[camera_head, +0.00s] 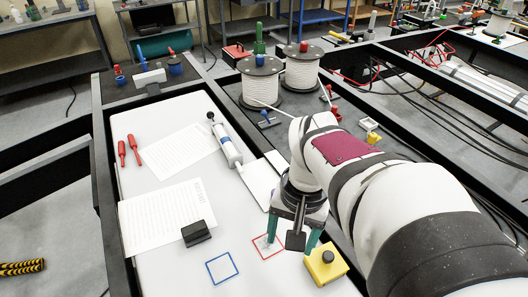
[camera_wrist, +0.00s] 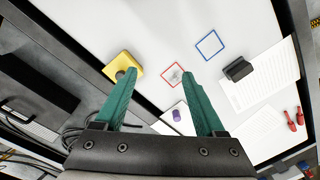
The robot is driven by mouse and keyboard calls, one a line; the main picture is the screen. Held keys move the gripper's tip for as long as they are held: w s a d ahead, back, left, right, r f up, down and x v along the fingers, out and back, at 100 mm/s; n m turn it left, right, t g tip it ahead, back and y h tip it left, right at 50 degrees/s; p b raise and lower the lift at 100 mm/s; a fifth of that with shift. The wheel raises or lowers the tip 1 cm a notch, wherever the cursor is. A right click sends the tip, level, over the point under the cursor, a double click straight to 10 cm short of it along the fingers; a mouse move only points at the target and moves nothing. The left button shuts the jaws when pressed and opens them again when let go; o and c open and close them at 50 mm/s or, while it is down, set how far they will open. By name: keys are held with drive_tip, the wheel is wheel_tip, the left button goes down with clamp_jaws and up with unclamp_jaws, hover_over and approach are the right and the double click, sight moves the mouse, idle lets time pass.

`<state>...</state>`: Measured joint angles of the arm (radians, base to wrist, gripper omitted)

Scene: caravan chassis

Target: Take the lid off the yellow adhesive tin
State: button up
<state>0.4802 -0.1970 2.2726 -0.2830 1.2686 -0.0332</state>
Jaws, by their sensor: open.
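The yellow adhesive tin (camera_head: 320,272) is a squat, square-looking yellow block with a dark round knob (camera_head: 327,257) on top. It stands at the right edge of the white board, at lower right in the head view. In the wrist view the tin (camera_wrist: 128,60) is at upper left, its knob beside the left fingertip. My gripper (camera_head: 292,238) has two teal fingers, open and empty. In the head view it is just left of the tin. In the wrist view the gap between the fingertips (camera_wrist: 158,76) lies to the right of the tin. Whether a finger touches the tin is unclear.
A red square outline (camera_head: 268,247) and a blue one (camera_head: 222,268) are marked on the white board (camera_head: 170,270). A black block (camera_head: 196,233), paper sheets (camera_head: 165,215), a white cartridge tool (camera_head: 228,145) and red-handled tools (camera_head: 133,149) lie farther left. Rope spools (camera_head: 301,72) stand behind.

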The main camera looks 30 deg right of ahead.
sight(329, 255)
drive_tip(key=d+f+m, duration=0.3)
drive_tip(key=d, duration=0.9)
drive_tip(key=shift+h, duration=0.4)
drive_tip(key=f, duration=1.4)
drive_tip(key=shift+s+d+f, duration=0.1)
drive_tip(key=shift+s+f, duration=0.1)
drive_tip(key=shift+s, duration=0.15)
clamp_jaws()
